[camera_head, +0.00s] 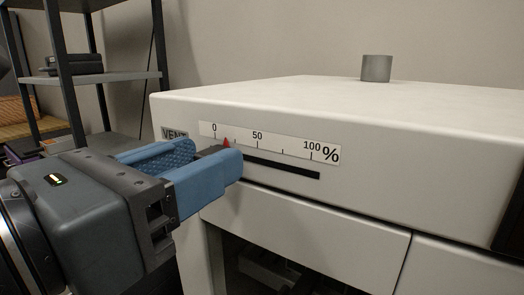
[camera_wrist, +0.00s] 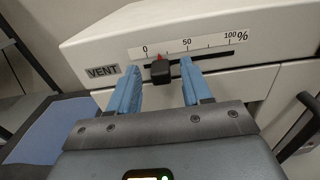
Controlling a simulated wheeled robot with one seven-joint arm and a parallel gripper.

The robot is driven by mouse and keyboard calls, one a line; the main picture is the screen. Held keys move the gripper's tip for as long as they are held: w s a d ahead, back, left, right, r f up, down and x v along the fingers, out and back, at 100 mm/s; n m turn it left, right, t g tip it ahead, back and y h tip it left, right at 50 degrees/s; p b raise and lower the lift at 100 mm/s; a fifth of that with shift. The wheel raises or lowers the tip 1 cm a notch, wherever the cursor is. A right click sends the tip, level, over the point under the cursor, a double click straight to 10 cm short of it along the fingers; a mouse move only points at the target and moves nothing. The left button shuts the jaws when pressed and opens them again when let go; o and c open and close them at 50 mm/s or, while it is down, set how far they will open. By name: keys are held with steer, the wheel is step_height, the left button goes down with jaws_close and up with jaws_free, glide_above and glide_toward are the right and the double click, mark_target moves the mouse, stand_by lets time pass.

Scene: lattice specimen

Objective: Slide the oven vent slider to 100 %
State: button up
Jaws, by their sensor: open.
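The oven vent slider has a black knob (camera_wrist: 160,71) in a dark horizontal slot (camera_head: 285,167) on the white oven front. Its red pointer (camera_head: 226,143) stands a little right of the 0 mark, well left of 50, on the white scale strip (camera_head: 272,144). My gripper (camera_wrist: 158,78) is open, with one blue finger on each side of the knob. In the wrist view gaps show between the knob and both fingers. In the camera_head view the near blue finger of my gripper (camera_head: 215,155) hides most of the knob and the slot's left end.
A VENT label (camera_wrist: 102,71) is left of the scale. The slot is clear to the right of my gripper, up to the 100 mark. A grey cylinder (camera_head: 376,68) stands on the oven top. A shelf rack (camera_head: 110,77) is at the left.

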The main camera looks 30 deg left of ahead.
steer(key=shift+w, duration=0.1)
jaws_close()
stand_by(0.4)
